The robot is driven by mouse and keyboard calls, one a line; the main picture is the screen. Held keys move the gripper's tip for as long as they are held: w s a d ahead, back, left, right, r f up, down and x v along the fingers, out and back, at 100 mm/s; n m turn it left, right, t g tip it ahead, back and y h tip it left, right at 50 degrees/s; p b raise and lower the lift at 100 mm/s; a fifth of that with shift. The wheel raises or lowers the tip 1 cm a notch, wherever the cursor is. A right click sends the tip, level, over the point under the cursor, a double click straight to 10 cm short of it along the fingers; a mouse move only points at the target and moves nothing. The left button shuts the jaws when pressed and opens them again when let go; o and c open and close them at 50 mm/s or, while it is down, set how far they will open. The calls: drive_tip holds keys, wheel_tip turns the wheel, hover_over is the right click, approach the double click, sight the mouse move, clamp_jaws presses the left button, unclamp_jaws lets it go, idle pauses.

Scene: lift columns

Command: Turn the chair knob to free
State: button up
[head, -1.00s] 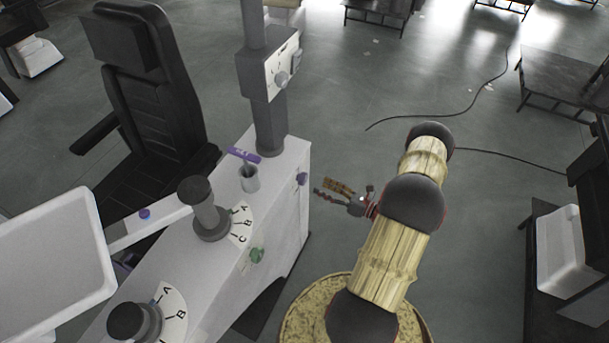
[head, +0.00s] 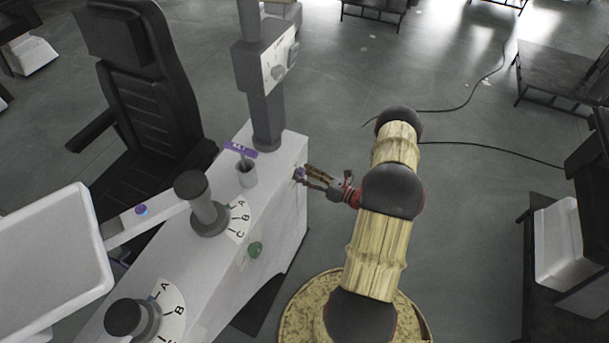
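A small purple knob (head: 299,175) sits on the right side face of the white console (head: 285,215). It is small in view, and its marking and setting cannot be read. My gripper (head: 307,174) is at this knob, its two fingers pointing left at it. A gap shows between the fingers, so they look open. The tips overlap the knob in the picture, and I cannot tell whether they touch it. The black chair (head: 150,105) stands behind the console, upright.
Cables lie on open floor to the right.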

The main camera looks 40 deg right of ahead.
drive_tip(key=shift+c, duration=1.2)
drive_tip(key=c, duration=0.7)
drive_tip(key=shift+c, duration=0.8)
drive_tip(key=shift+n, duration=0.3)
drive_tip(key=n+b, duration=0.2)
drive_tip(key=n, duration=0.2)
drive_tip(key=shift+f+b, duration=0.15)
drive_tip(key=shift+b, duration=0.15)
drive_tip(key=n+y+b, duration=0.1)
drive_tip(key=n+b, duration=0.1)
drive_tip(key=n, duration=0.2)
drive_tip(key=shift+n+t, duration=0.3)
drive_tip(key=n+b, duration=0.3)
drive_tip(key=n, duration=0.2)
drive_tip(key=shift+n+y+b, duration=0.5)
drive_tip(key=shift+n+b, duration=0.6)
drive_tip(key=shift+n, duration=1.3)
